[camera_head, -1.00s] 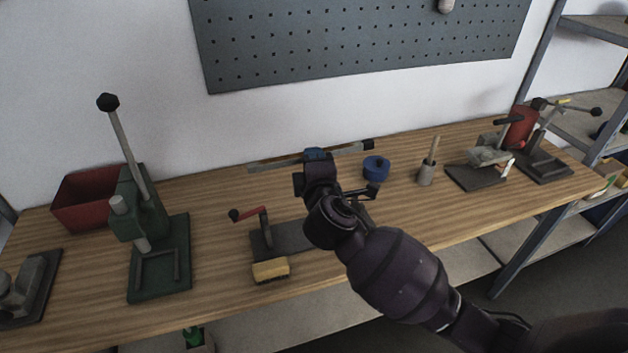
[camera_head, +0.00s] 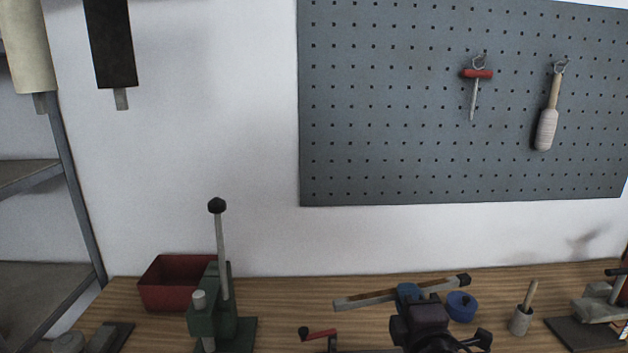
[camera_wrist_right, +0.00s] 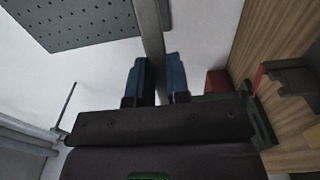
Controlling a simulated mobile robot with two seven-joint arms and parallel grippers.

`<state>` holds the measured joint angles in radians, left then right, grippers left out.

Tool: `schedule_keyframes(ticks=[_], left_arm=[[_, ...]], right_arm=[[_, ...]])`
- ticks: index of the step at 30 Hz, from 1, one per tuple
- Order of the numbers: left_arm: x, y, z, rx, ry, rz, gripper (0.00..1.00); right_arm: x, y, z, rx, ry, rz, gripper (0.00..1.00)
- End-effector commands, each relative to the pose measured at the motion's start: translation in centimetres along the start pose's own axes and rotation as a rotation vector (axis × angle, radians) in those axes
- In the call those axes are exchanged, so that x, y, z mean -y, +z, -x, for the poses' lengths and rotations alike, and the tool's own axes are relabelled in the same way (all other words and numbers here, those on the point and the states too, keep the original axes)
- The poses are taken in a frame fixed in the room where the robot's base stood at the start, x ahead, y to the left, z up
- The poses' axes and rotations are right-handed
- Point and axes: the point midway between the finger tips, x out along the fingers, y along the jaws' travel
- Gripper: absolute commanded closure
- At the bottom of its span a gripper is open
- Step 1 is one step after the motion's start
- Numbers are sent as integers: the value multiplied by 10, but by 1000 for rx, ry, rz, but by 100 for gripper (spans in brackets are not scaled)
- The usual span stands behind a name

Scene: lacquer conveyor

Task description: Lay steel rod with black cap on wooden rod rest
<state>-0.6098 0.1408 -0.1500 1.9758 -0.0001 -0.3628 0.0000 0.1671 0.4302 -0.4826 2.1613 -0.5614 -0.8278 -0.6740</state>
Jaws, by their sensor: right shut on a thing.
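My right gripper (camera_head: 409,292) has blue fingertips and is shut on the steel rod with black cap (camera_head: 365,299). The rod lies roughly level across the view, with its black cap (camera_head: 464,280) at the right end. In the right wrist view, the rod (camera_wrist_right: 152,30) runs between the two blue fingers (camera_wrist_right: 157,80). I cannot tell whether the rod touches anything below it. I cannot make out the wooden rod rest for certain. My left gripper is not in view.
A red bin (camera_head: 172,285) and a green lever press (camera_head: 205,320) stand on the wooden bench at left. A red-handled crank (camera_head: 320,334) is near the front. A blue round container (camera_head: 461,307) and a grey pot with a stick (camera_head: 521,320) stand to the right. A pegboard (camera_head: 400,100) hangs behind.

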Motion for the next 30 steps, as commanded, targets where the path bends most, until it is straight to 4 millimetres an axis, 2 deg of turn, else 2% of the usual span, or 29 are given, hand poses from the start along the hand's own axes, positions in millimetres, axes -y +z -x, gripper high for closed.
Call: schedule_keyframes(ticks=[9,15,23,26,30], left_arm=[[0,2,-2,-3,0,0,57],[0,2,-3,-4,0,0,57],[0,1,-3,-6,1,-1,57],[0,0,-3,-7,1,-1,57],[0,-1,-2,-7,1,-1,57]], right_arm=[[57,30,42,37,-4,-1,100],[79,38,56,55,-1,-1,100],[82,39,58,57,3,0,100],[75,38,54,53,5,1,100],[52,30,41,34,9,1,100]])
